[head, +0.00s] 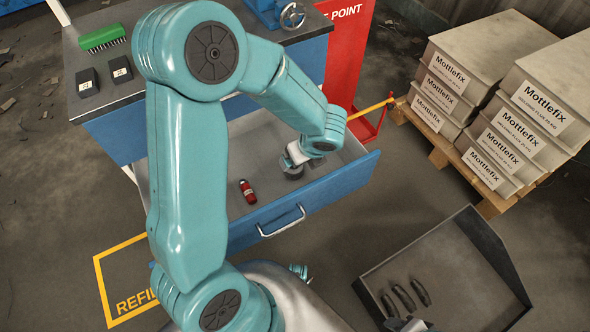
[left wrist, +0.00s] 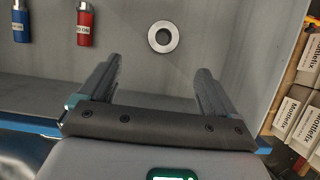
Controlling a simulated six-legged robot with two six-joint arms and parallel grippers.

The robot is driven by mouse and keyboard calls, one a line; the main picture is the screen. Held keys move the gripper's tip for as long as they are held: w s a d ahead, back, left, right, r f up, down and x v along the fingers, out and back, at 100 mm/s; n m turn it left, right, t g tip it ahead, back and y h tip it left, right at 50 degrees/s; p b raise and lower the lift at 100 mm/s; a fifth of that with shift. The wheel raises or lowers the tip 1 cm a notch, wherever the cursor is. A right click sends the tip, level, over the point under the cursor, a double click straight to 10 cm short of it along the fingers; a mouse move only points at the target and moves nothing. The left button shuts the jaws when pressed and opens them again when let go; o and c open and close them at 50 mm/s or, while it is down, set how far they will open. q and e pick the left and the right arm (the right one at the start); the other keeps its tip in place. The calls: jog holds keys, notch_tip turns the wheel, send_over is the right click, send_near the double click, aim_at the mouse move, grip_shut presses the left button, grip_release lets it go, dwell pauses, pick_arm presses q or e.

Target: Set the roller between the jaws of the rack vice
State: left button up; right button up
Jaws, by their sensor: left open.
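A blue vice (head: 275,10) with a handwheel stands on the bench at the top edge of the head view; its jaws are cut off. The drawer (head: 328,196) below is pulled open. In the left wrist view a pale grey ring with a dark hole, seemingly the roller (left wrist: 153,37), sits on the drawer floor, seen from above. My left gripper (left wrist: 155,75) is open and empty, and the ring lies beyond its fingertips, roughly midway between them. In the head view my left arm reaches into the drawer, and its wrist partly hides the spot. My right gripper is not clearly visible.
A red cylinder (head: 248,191) lies in the drawer; a blue one (left wrist: 18,20) shows beside it in the left wrist view. A green brush (head: 101,37) and two black blocks are on the bench. A dark tray (head: 455,250) with black pieces stands lower right. Labelled blocks (head: 520,110) stand right.

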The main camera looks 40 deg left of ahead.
pick_arm(q)
jog(key=b, duration=0.2)
send_near(296, 172)
jog(key=a+f, duration=0.1)
jog(key=f, duration=0.1)
jog(key=w+a+f, duration=0.1)
jog(key=a+f, duration=0.1)
jog(key=shift+a+f, duration=0.25)
jog(key=shift+f, duration=0.1)
jog(key=b+x, duration=0.2)
jog(key=x, duration=0.3)
jog(key=shift+w+d, duration=0.1)
jog(key=shift+w, duration=0.1)
jog(key=shift+r, duration=0.1)
jog(key=c, duration=1.3)
